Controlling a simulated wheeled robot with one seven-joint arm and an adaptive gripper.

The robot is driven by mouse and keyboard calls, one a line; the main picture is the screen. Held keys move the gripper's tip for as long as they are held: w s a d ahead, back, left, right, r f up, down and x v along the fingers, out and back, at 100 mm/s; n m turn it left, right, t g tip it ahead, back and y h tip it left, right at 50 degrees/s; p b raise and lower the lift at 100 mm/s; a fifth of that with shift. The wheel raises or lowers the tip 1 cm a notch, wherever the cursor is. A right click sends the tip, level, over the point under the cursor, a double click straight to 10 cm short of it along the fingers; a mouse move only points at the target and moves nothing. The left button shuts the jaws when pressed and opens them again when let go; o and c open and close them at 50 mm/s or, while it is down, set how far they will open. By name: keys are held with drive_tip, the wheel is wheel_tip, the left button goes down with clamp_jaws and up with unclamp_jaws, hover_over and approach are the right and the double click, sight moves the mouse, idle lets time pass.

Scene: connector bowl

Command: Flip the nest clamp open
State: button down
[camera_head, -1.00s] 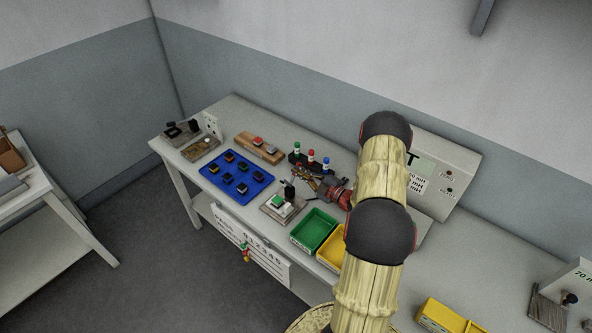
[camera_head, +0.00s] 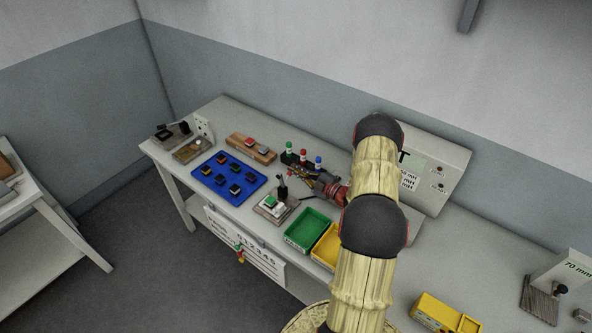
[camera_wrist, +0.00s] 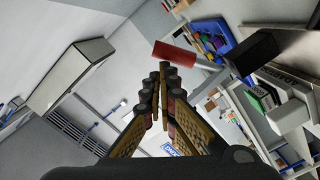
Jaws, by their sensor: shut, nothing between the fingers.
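The nest (camera_head: 270,208) is a small grey fixture on the bench, holding a white and green part. Its black clamp handle (camera_head: 282,191) stands roughly upright at its back right. In the wrist view the clamp's black end (camera_wrist: 257,52) looms large at the right, with the green part (camera_wrist: 258,97) below it. My gripper (camera_head: 313,180) is just right of and behind the nest. Its fingers (camera_wrist: 166,72) are together and empty, apart from the clamp. The clamp's hinge is too small to make out.
A blue tray (camera_head: 210,187) with several dark parts lies left of the nest. Green (camera_head: 304,242) and yellow (camera_head: 325,259) bins stand to its right. Colour-capped bottles (camera_head: 303,155) stand behind my gripper. A red cylinder (camera_wrist: 174,54) shows near my fingertips.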

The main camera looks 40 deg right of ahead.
drive_tip(key=s+a+r+p, duration=0.1)
drive_tip(key=s+r+p, duration=0.2)
drive_tip(key=s, duration=0.8)
drive_tip(key=shift+r, duration=0.35)
idle(0.5)
